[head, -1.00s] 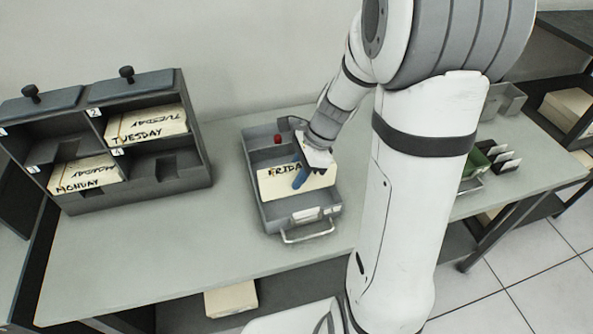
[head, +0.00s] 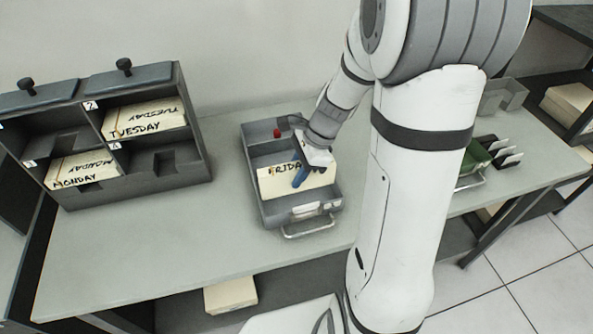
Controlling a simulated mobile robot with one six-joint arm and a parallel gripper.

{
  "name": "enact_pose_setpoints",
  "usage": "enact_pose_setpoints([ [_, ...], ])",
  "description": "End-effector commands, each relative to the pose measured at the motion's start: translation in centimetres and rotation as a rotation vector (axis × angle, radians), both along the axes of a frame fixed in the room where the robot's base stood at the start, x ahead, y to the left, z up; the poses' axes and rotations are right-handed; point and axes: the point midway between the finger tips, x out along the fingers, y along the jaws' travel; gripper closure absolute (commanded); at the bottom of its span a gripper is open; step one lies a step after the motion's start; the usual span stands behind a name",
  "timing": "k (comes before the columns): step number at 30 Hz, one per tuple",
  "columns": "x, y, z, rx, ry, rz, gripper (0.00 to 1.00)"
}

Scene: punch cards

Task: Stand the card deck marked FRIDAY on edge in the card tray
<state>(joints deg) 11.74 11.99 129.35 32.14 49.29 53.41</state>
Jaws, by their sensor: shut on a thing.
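The card deck marked FRIDAY (head: 279,184) is cream and stands on edge inside the grey card tray (head: 272,216), its lettered face toward the tray's handle end. Part of its lettering is covered by my gripper (head: 301,177). My gripper is shut on the deck from above; a blue finger shows against the front face. The other finger is hidden behind the deck. Whether the deck's lower edge touches the tray floor cannot be told.
A dark cubby rack (head: 160,175) at left holds decks marked TUESDAY (head: 140,122) and MONDAY (head: 82,172). A red knob (head: 277,133) is at the tray's back. A green item (head: 477,158) lies right of my arm. The table's front left is clear.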

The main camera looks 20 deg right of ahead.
Motion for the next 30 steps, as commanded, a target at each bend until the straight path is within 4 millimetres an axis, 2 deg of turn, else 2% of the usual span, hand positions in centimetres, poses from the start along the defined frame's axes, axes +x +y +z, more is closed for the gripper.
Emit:
enact_pose_setpoints([
  [15, 0.0, 0.1, -3.7, 0.0, 0.0, 0.001, 1.0],
  [28, 0.0, 0.1, -4.2, 0.0, 0.0, 0.001, 1.0],
  [29, 0.0, 0.1, -4.2, 0.0, -0.001, 0.0, 0.72],
  [30, 0.0, 0.1, -4.2, 0.0, 0.0, 0.001, 0.69],
])
